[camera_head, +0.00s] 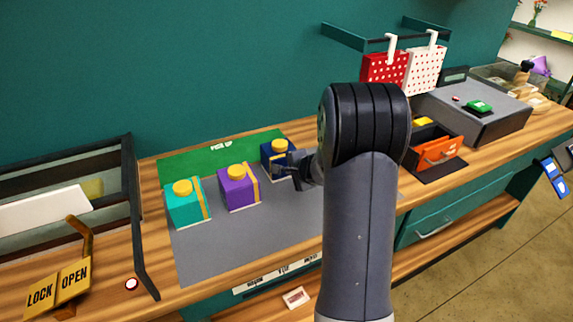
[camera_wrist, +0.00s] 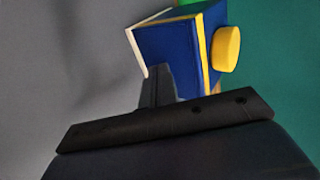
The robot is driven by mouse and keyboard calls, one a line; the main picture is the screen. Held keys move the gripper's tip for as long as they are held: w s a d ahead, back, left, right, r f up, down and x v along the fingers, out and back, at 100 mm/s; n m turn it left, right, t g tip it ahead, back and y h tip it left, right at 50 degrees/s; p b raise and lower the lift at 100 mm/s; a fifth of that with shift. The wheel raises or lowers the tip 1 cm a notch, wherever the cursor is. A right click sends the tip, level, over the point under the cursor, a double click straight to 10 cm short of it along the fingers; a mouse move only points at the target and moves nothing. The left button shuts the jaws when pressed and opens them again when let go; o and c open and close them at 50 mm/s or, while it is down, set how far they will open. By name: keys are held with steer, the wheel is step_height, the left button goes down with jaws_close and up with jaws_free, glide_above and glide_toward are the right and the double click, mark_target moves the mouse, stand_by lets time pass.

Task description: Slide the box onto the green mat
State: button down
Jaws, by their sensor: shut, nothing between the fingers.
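Three boxes with yellow knobs and yellow bands stand on the grey mat (camera_head: 215,260) or near its far edge: a teal box (camera_head: 183,212), a purple box (camera_head: 237,193) and a dark blue box (camera_head: 270,157). The green mat (camera_head: 200,164) is a strip along the back, behind the grey mat. The blue box is at the right, by the green strip's right end. My gripper (camera_head: 290,178) is shut and empty, close against the near right side of the blue box. In the wrist view the blue box (camera_wrist: 175,45) is right at the shut fingers (camera_wrist: 158,85); contact is unclear.
A dark-framed rack (camera_head: 128,190) and a LOCK/OPEN sign (camera_head: 58,288) stand at the left. An open orange drawer (camera_head: 437,152) and a grey cabinet (camera_head: 480,115) are to the right. Gift bags (camera_head: 405,70) hang above. The grey mat's front is clear.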

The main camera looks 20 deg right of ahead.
mark_target(286, 162)
steer(key=shift+w+a+p, duration=0.15)
steer(key=shift+w+p, duration=0.3)
steer(key=shift+w, duration=1.5)
steer(key=shift+w, duration=0.1)
steer(key=shift+w+a+p, duration=0.1)
steer(key=shift+w+p, duration=0.75)
steer(key=shift+w, duration=1)
steer(key=shift+w+a+p, duration=0.15)
steer(key=shift+w+p, duration=1.15)
steer(key=shift+w, duration=0.7)
